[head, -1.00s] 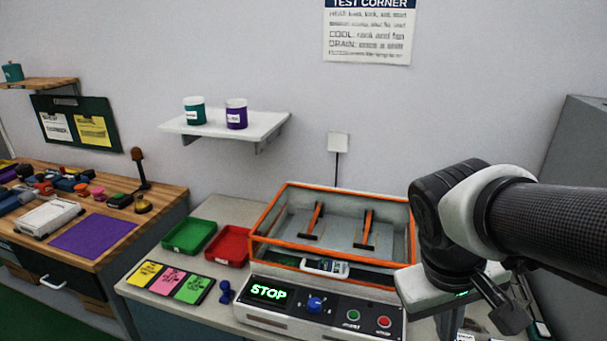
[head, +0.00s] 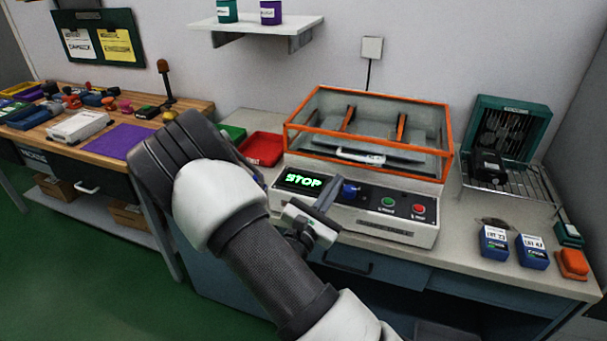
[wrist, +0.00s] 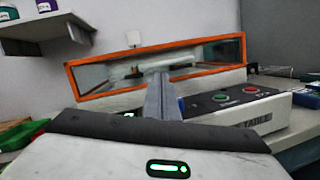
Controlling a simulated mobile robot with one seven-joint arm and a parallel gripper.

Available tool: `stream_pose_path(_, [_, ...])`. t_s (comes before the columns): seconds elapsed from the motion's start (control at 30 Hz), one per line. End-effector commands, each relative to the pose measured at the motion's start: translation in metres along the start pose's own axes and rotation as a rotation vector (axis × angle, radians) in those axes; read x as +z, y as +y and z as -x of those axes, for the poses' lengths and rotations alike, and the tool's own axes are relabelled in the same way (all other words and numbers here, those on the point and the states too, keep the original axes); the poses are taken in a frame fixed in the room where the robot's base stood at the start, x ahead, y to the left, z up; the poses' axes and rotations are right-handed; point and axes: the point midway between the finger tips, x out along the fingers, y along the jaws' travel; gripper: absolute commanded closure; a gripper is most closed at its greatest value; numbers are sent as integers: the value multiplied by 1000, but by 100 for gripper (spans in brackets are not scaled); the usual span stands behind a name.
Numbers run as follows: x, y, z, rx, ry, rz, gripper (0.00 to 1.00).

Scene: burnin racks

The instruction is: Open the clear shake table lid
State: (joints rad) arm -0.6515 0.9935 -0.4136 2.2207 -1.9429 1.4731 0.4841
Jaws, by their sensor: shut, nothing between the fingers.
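The clear lid (head: 447,135) has an orange frame and lies closed over the shake table (head: 415,228). A pale bar handle (head: 360,156) runs along the lid's front edge. In the wrist view the orange frame of the lid (wrist: 205,45) stands ahead. My gripper (head: 328,200) is shut and empty, in front of the control panel and below the handle. In the wrist view my gripper's fingers (wrist: 160,80) point toward the lid's front and cover part of the handle area. A gap to the handle shows in the head view.
The panel bears a STOP display (head: 303,181), a blue knob (head: 350,190), a green button (head: 388,202) and a red button (head: 419,208). A red tray (head: 262,149) is left of the table. A rack (head: 505,130) and blue boxes (head: 495,244) stand right. A wall shelf (head: 255,25) hangs above.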

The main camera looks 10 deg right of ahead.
Motion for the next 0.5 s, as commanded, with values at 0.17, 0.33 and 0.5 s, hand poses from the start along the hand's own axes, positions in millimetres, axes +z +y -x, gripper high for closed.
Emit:
stream_pose_path(0.17, [-28, 16, 8, 117, 20, 45, 100])
stream_pose_path(0.33, [-29, 18, -11, 119, 21, 45, 100])
stream_pose_path(0.5, [-29, 22, -43, 118, 19, 44, 100])
